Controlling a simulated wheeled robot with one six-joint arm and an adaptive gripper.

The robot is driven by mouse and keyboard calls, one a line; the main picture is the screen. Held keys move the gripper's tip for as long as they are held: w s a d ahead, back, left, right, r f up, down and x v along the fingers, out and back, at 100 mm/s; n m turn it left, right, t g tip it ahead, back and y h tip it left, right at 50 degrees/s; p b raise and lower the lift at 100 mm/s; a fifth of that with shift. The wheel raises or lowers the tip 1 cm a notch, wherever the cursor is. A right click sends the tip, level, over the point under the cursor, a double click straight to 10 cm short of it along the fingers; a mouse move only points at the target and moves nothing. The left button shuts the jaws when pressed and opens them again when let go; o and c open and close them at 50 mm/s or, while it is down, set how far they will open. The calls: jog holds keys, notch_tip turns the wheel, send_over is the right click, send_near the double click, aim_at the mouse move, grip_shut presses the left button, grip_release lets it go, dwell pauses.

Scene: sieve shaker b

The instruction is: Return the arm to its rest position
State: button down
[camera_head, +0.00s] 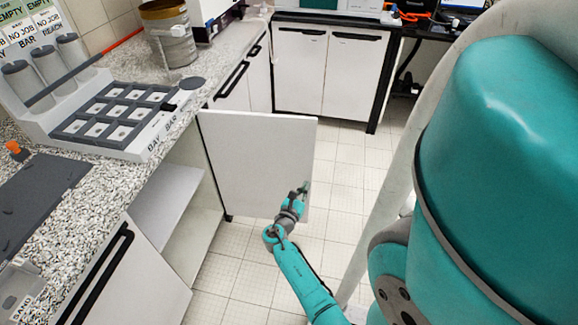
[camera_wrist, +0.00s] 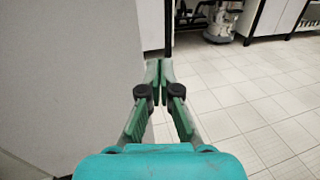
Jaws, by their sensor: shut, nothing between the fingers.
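My gripper (camera_head: 303,189) is at the end of my teal arm, in front of the open white cabinet door (camera_head: 258,160) in the head view, near the door's right edge. In the wrist view my gripper (camera_wrist: 159,66) has its green fingertips together and nothing between them. The same door fills the left of the wrist view (camera_wrist: 60,80) as a grey panel close beside the fingers. I cannot tell whether the fingers touch it.
The open cabinet (camera_head: 180,200) shows bare shelves left of the door. A speckled counter (camera_head: 112,185) runs along the left, with a grey gridded tray (camera_head: 115,108) and a metal sieve stack (camera_head: 168,35). The tiled floor (camera_head: 338,175) right of the door is clear.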

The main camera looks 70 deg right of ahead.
jog(key=shift+a, duration=0.1)
jog(key=a+f+m+t+y, duration=0.2)
jog(key=a+f+t+y, duration=0.25)
jog(key=a, duration=0.75)
jog(key=a+f+m+t+y, duration=0.1)
jog(key=a+f+t+y, duration=0.3)
jog(key=a, duration=0.8)
jog(key=s+a+r+m+t+y, duration=0.2)
jog(key=a+r, duration=0.1)
jog(key=a, duration=0.4)
jog(key=s+a+r+m+t+y, duration=0.1)
jog(key=a+r+m+t+y, duration=0.15)
jog(key=a, duration=0.35)
jog(key=s+a+r+m+t+y, duration=0.1)
jog(key=s+a+r+m, duration=0.1)
jog(key=r, duration=0.4)
jog(key=s+a+r+m+t+y, duration=0.2)
jog(key=s+a+r+m, duration=0.1)
jog(key=r, duration=0.4)
jog(key=s+a+r+m+t+y, duration=0.1)
jog(key=s+a+r+m, duration=0.1)
jog(key=a+r, duration=0.3)
notch_tip(320, 180, up, 2)
jog(key=shift+s+r+m+t+y, duration=0.15)
jog(key=shift+m+t+y, duration=0.25)
jog(key=shift+m, duration=0.45)
jog(key=shift+d, duration=0.2)
